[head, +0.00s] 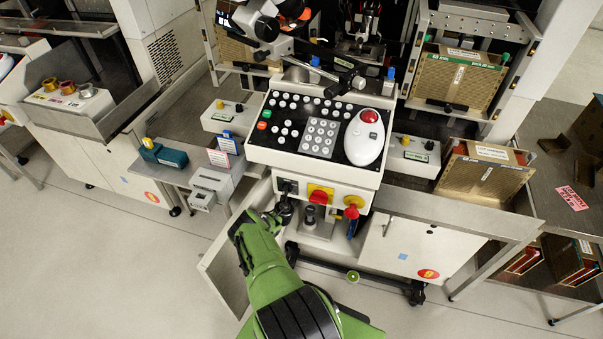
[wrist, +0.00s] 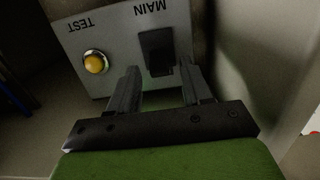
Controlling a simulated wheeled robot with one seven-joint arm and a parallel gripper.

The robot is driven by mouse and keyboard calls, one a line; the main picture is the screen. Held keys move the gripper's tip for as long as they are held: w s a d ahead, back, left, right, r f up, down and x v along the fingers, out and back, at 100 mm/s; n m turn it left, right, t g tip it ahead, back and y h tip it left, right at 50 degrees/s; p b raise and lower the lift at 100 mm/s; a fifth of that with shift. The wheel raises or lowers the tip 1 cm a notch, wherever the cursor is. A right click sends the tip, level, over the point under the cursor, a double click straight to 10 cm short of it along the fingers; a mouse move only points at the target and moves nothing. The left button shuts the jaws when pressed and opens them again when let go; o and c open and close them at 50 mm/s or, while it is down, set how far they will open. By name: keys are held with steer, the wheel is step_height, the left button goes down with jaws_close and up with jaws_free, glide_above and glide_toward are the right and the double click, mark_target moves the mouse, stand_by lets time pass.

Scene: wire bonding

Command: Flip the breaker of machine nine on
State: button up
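In the wrist view a grey breaker panel (wrist: 118,42) shows upside down, with the words MAIN and TEST. The black breaker switch (wrist: 157,52) is beside MAIN, and a yellow button (wrist: 95,63) is beside TEST. I cannot tell the switch's position. My gripper (wrist: 160,70) is open and empty, its two fingers on either side of the switch's near end. I cannot tell whether they touch it. In the head view my gripper (head: 272,219) is low at the front of the middle machine, by an open cabinet door (head: 222,262). The breaker is hidden there.
A console (head: 318,130) with white buttons and a trackball overhangs the cabinet. Red knobs on yellow plates (head: 320,195) sit just right of my gripper. A white cabinet front with a red round label (head: 428,274) stands to the right. The floor (head: 110,270) at left is clear.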

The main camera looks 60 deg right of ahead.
steer(key=s+a+r+p, duration=0.1)
steer(key=a+p, duration=0.1)
steer(key=a, duration=0.5)
steer(key=s+a+p, duration=0.1)
steer(key=a+p, duration=0.2)
steer(key=a, duration=0.5)
steer(key=shift+s+a+r+p, duration=0.25)
steer(key=shift+r+p, duration=0.05)
steer(key=shift+r, duration=0.05)
